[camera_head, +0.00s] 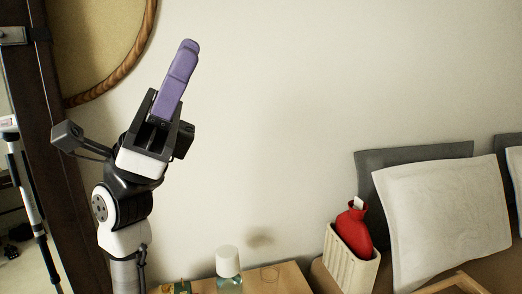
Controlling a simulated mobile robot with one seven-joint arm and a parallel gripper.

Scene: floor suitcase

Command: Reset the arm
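My gripper (182,75) is raised in front of the wall at left, pointing up and slightly right. Its two long purple fingers overlap from this side, so any gap between them is hidden. No separate held object can be made out. The black and white wrist (128,200) rises from the bottom left. The gripper is in the air, well above the wooden surface, and does not appear to touch anything.
A cream holder (350,260) with a red bottle (354,227) and pillows (445,215) are at right. A dark post (45,150) and round woven-rimmed decoration (128,68) are at left.

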